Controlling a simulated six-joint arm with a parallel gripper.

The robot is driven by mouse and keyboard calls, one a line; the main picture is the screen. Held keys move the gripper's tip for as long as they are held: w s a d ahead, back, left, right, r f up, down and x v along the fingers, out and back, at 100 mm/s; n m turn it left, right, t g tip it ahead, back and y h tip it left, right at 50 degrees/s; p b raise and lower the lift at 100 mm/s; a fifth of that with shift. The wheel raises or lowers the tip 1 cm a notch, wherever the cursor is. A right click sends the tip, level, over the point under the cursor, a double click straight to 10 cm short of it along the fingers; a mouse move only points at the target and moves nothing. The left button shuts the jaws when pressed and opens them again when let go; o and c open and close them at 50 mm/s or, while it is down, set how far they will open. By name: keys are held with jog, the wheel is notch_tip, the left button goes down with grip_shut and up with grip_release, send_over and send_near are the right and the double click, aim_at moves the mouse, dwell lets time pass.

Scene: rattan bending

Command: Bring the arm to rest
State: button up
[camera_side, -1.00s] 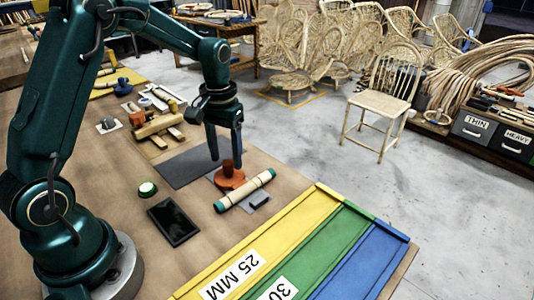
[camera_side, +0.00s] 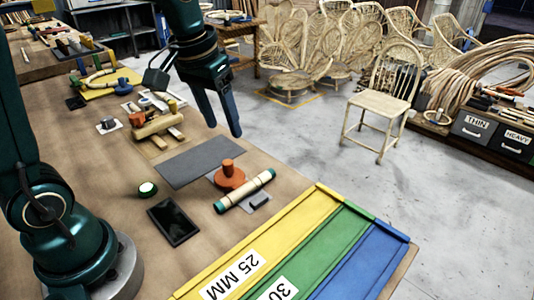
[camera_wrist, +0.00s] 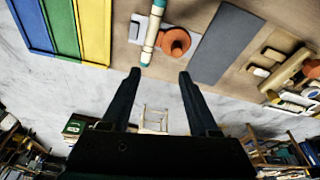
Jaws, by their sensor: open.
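My gripper (camera_side: 222,118) is open and empty, with its fingers pointing down, raised near the far edge of the bench in the side view. In the wrist view its two fingers (camera_wrist: 160,75) stand apart with nothing between them. An orange round piece with a knob (camera_side: 230,176) stands on the bench below the gripper, by the dark grey mat (camera_side: 197,163). A pale roll with green ends (camera_side: 245,191) lies beside the orange piece; it also shows in the wrist view (camera_wrist: 152,32).
Yellow, green and blue lanes (camera_side: 342,217) fill the near right end of the bench. A black tablet (camera_side: 174,222) and a round green-lit button (camera_side: 147,188) lie near my base. A wooden block fixture (camera_side: 158,124) stands further back. A chair (camera_side: 384,100) is on the floor beyond.

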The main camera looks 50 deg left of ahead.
jog(key=s+d+m+t, duration=0.2)
jog(key=s+d, duration=0.2)
jog(key=s, duration=0.8)
jog(key=shift+s+d+f+t, duration=0.2)
jog(key=shift+s+f+t, duration=0.15)
jog(key=shift+f+t, duration=0.05)
jog(key=c, duration=0.7)
jog(key=shift+r, duration=0.3)
grip_shut()
notch_tip(320, 180, up, 3)
jog(key=w+n, duration=0.1)
jog(key=w, duration=0.2)
jog(key=n+g, duration=0.5)
jog(key=g, duration=0.1)
send_over(227, 162)
notch_tip(227, 162, down, 6)
jog(key=shift+f, duration=3.05)
jog(key=shift+f, duration=0.75)
